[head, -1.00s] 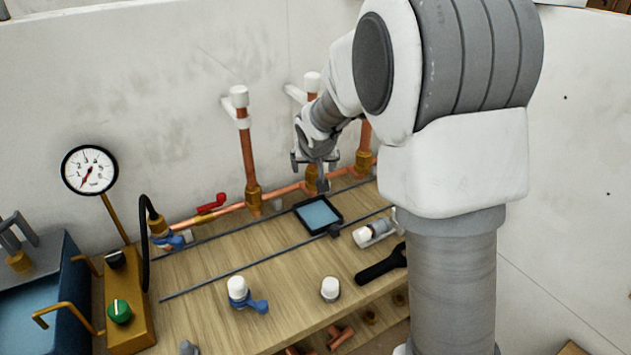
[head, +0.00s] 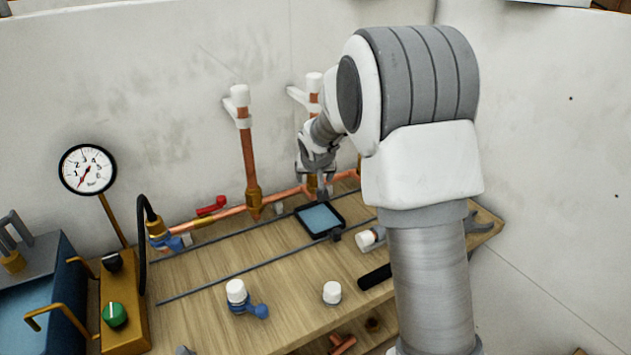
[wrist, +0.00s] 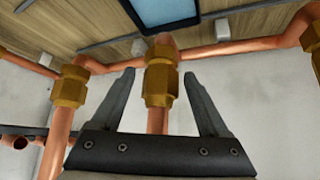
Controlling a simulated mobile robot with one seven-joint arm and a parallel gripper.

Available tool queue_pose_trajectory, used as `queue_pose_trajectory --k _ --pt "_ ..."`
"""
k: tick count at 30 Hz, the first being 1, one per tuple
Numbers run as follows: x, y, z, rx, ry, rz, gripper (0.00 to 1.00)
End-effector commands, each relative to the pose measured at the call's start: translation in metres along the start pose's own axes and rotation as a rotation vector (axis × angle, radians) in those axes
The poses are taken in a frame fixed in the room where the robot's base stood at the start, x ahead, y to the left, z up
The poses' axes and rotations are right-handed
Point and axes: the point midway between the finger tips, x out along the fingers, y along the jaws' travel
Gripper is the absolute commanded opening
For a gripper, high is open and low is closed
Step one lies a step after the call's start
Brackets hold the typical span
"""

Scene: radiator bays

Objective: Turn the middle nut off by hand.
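The middle nut is a brass hex nut (wrist: 160,82) on a copper riser, seen in the wrist view between my two fingers. In the head view my gripper (head: 318,182) is at the middle riser and mostly hides this nut. My gripper also shows in the wrist view (wrist: 160,92), open, with a gap on each side of the nut and no visible contact. Another brass nut shows at the left (wrist: 70,86) and one at the right edge (wrist: 312,40) of the wrist view. The head view shows the left riser's nut (head: 254,198).
A dark-framed tablet (head: 320,219) lies on the wooden bench (head: 215,275) just in front of the risers. A red-handled valve (head: 212,205) is at the left on the copper pipe. A pressure gauge (head: 87,169) stands far left. White-capped fittings (head: 332,292) stand nearer the front.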

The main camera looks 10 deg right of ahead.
Motion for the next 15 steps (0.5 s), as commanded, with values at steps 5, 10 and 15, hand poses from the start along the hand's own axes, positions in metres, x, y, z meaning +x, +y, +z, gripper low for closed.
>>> queue_pose_trajectory --k 5,10,15 --pt "-0.0002 0.0 0.0 0.0 0.0 0.0 0.43" --pt "-0.0002 0.0 0.0 0.0 0.0 0.0 0.19" --pt "-0.0013 0.0007 -0.0008 -0.008 -0.001 -0.007 0.19"
